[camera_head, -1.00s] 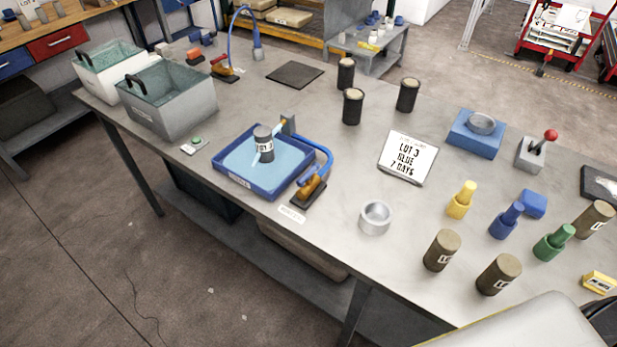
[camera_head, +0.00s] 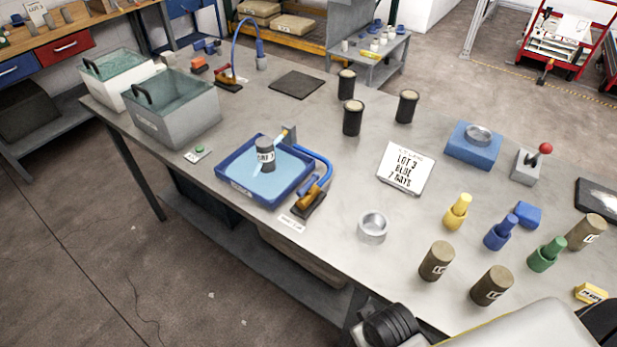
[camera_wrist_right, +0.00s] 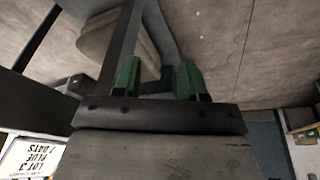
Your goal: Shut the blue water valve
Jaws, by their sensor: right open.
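A valve with an orange-yellow lever (camera_head: 311,188) sits on a dark base at the near right corner of a blue tray (camera_head: 235,189). A blue hose (camera_head: 322,163) arcs from it to a spout (camera_head: 285,134) at the tray's back edge. Pale blue water lies in the tray, and a light stream shows by the labelled dark cylinder (camera_head: 265,155) standing there. My right gripper (camera_wrist_right: 158,76) shows in the right wrist view, its green fingers apart and nothing between them. The floor lies beyond it, so it is away from the valve. My left gripper is not in view.
A silver cup (camera_head: 373,226), a lot sign (camera_head: 405,168) and several bottles and cylinders stand right of the valve. The table's front edge runs close to the valve.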

